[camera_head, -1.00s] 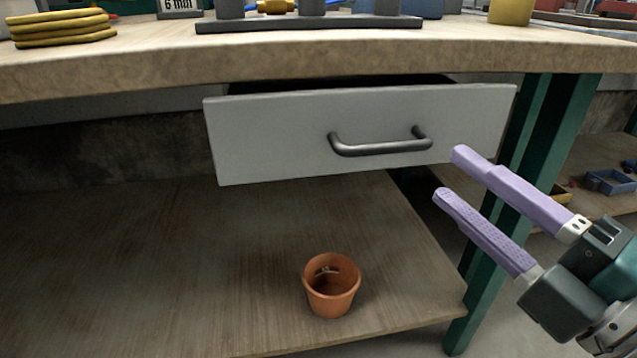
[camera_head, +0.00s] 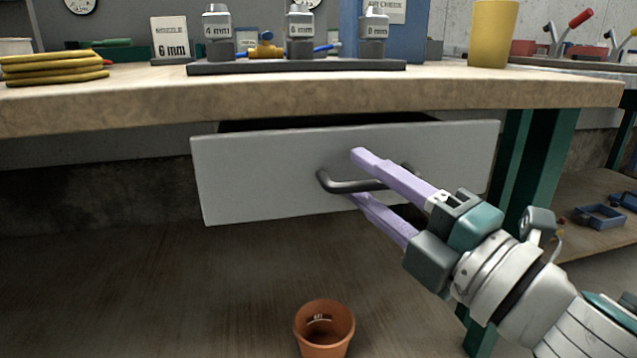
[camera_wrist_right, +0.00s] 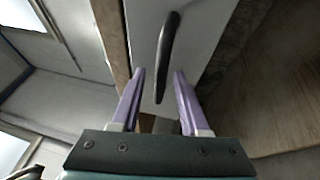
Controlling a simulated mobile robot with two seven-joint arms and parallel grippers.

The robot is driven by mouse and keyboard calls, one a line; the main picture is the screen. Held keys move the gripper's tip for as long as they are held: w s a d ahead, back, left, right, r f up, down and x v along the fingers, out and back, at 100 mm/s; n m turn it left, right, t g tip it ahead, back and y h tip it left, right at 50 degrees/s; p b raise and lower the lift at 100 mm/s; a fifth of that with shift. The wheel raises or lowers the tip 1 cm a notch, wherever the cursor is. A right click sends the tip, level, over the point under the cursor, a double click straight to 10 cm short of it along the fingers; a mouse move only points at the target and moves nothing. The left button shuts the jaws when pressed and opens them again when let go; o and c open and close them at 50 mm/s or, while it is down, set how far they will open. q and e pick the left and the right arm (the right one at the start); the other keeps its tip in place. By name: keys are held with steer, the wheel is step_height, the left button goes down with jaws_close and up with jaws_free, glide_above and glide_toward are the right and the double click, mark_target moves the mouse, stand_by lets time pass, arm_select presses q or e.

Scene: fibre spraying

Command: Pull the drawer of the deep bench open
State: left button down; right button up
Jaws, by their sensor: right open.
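The drawer (camera_head: 250,175) has a light grey front and hangs under the bench top (camera_head: 300,98). A dark gap shows above its front, so it stands slightly out. Its dark bar handle (camera_head: 345,187) runs across the front. My right gripper (camera_head: 355,175) is open, with one lilac finger above the handle and the other below it in the head view. In the right wrist view the handle (camera_wrist_right: 166,55) lies between the lines of the two fingers (camera_wrist_right: 158,75), and no contact is clear. The left gripper is not in view.
A green bench leg (camera_head: 545,150) is to the right.

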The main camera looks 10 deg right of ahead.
jaws_close()
stand_by(1.4)
